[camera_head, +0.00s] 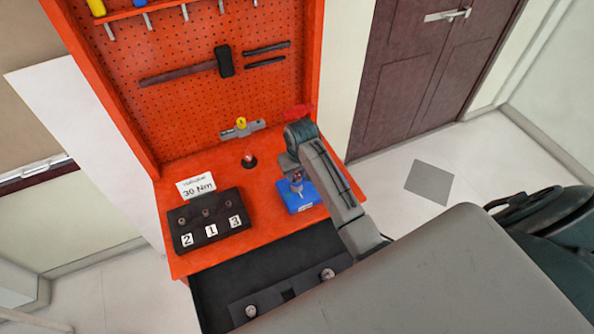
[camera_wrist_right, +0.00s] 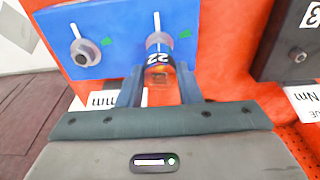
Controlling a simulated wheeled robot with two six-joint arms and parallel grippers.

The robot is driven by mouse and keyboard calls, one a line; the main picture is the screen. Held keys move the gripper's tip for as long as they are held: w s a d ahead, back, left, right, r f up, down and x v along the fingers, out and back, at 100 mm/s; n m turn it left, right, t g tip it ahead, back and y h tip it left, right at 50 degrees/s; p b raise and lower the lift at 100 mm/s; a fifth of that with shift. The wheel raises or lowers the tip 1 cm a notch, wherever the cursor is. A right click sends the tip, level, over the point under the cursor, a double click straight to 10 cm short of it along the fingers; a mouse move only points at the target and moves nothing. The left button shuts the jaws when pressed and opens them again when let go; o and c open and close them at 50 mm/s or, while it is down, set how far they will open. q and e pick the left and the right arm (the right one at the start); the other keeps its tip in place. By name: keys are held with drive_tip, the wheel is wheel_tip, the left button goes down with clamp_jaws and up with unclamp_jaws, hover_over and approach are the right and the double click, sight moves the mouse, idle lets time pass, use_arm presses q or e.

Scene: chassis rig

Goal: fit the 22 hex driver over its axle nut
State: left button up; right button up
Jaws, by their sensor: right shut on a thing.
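My right gripper (camera_head: 296,178) is over the blue block (camera_head: 309,201) on the orange bench. In the right wrist view, the gripper (camera_wrist_right: 160,88) is shut on a red driver with a dark band marked 22 (camera_wrist_right: 158,62). The blue block (camera_wrist_right: 120,18) carries two grey nuts with thin pins, each beside a green mark. The driver's end is in line with one nut (camera_wrist_right: 158,40) and close to it; I cannot tell whether it touches. The other nut (camera_wrist_right: 86,52) stands free to the left. My left gripper is not in view.
A black holder (camera_head: 225,232) numbered 2, 1, 3 stands left of the blue block, with a 30 Nm card (camera_head: 195,187) behind it. A red-topped item (camera_head: 249,160) stands farther back. An open dark drawer (camera_head: 225,280) lies in front. A pegboard (camera_head: 190,105) rises behind.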

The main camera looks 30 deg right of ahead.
drive_tip(key=shift+f, duration=1)
drive_tip(key=shift+f+b, duration=0.3)
drive_tip(key=o, duration=1.1)
drive_tip(key=shift+r, duration=0.1)
drive_tip(key=r+b, duration=0.1)
drive_tip(key=r, duration=0.2)
drive_tip(key=r+b, duration=0.1)
drive_tip(key=r, duration=0.2)
drive_tip(key=s+r+b, duration=0.1)
drive_tip(key=r, duration=0.2)
drive_tip(key=shift+r, duration=0.15)
drive_tip(key=shift+s+r, duration=0.2)
drive_tip(key=shift+r, duration=0.45)
